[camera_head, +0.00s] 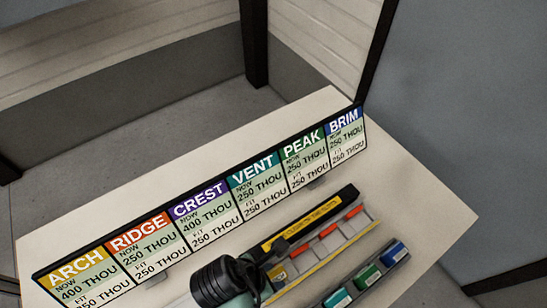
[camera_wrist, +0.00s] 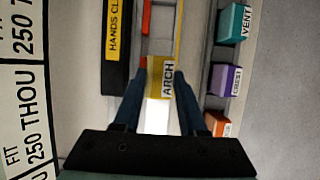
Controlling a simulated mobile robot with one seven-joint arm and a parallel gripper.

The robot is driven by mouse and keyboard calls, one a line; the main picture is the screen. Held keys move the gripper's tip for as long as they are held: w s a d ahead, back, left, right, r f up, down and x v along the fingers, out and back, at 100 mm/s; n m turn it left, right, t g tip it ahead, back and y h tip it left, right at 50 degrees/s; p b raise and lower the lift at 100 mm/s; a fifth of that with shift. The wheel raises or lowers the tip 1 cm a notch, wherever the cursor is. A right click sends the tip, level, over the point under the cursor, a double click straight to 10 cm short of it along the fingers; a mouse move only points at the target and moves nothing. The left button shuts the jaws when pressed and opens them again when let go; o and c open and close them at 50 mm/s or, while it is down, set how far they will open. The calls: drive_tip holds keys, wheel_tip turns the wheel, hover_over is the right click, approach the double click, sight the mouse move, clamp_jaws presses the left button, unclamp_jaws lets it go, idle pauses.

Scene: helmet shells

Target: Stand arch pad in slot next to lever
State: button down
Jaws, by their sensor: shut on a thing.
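The arch pad (camera_wrist: 156,84) is a small yellow block with a white ARCH label, between my fingertips in the wrist view. My gripper (camera_wrist: 160,88) is shut on it, with a dark blue finger on each side. The pad is over or in the slotted fixture; I cannot tell whether its bottom touches the slot floor. In the head view the fixture (camera_head: 343,231) has grey slots parted by red strips, and a yellow block (camera_head: 279,273) shows at its near end beside my gripper (camera_head: 262,280). I cannot make out the lever clearly.
A black bar (camera_head: 349,194) with a yellow warning label runs along the fixture. A rack holds teal (camera_wrist: 235,22), purple (camera_wrist: 225,80) and orange (camera_wrist: 217,124) blocks, plus a blue block (camera_head: 394,252). A sign board (camera_head: 210,219) stands along the table's back. The table's right side is clear.

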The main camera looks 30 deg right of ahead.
sight(273, 279)
drive_tip(key=shift+f, duration=2.15)
drive_tip(key=shift+c, duration=2.3)
unclamp_jaws()
drive_tip(key=shift+f, duration=0.15)
drive_tip(key=shift+d, duration=0.1)
